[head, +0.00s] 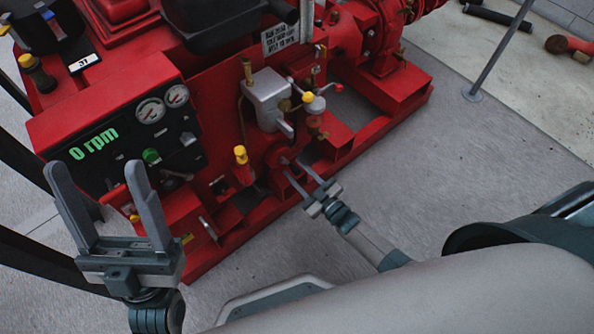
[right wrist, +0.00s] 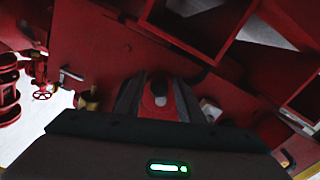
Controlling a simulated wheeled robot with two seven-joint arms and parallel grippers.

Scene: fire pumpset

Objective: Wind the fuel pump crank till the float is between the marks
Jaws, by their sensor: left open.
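My left gripper (head: 97,170) stands open and empty in front of the black gauge panel (head: 160,135), fingers pointing up. My right gripper (head: 293,166) reaches the low red round housing (head: 277,153) on the pumpset's side. In the right wrist view its two fingers (right wrist: 158,90) are apart. A small dark and grey knob (right wrist: 159,87), which may be the crank's end, shows between them against red metal. Red shows on both sides of the knob, so the fingers do not appear closed on it. I cannot make out the float or its marks.
The concrete floor (head: 450,150) at right is clear near the pumpset.

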